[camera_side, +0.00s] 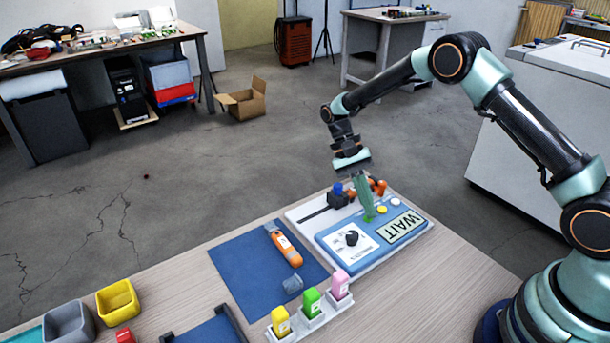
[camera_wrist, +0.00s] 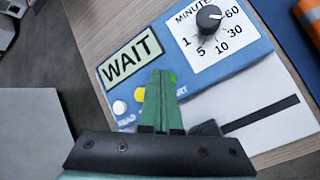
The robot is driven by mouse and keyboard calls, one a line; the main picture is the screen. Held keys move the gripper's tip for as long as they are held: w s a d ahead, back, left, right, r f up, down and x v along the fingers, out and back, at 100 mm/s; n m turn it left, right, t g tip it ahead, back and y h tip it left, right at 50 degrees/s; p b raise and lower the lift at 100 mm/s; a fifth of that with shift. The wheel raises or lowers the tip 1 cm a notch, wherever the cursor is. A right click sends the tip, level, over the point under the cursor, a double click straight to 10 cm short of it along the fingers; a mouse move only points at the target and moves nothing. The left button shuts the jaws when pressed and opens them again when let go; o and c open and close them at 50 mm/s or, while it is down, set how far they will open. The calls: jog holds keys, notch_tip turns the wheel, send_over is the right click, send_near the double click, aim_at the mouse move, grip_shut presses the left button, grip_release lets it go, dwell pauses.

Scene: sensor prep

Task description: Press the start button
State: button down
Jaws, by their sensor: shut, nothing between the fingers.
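A blue control panel (camera_side: 335,238) lies at the table's right side, with a WAIT display (camera_side: 403,226), a black minutes dial (camera_side: 351,238) and a yellow button (camera_side: 382,210). The wrist view shows the dial (camera_wrist: 209,18), the WAIT display (camera_wrist: 131,60), a white button (camera_wrist: 120,107) and the yellow button (camera_wrist: 139,94). A small green patch, likely the start button (camera_wrist: 173,78), shows beside my fingertips, mostly hidden by them; its label is partly covered. My gripper (camera_side: 369,217) is shut and empty, fingers pointing down at the panel. I cannot tell whether they touch it.
A white slotted plate (camera_side: 305,212) with a dark slider block (camera_side: 338,198) and an orange object (camera_side: 379,187) lie behind the panel. An orange tool (camera_side: 286,247) lies on a blue mat (camera_side: 236,264). Yellow, green and pink bottles stand in a white holder (camera_side: 315,322) at the front.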

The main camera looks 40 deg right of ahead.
aim_at(373, 221)
jog(key=shift+r, duration=0.8)
jog(key=shift+r, duration=2.5)
jog(key=shift+r, duration=0.1)
jog(key=s+r+n+t, duration=0.8)
jog(key=s+r+t, duration=0.2)
jog(key=r+t, duration=0.3)
jog(key=shift+s+d+r, duration=0.15)
jog(key=shift+d+r, duration=0.1)
jog(key=shift+r, duration=0.65)
dwell(0.8)
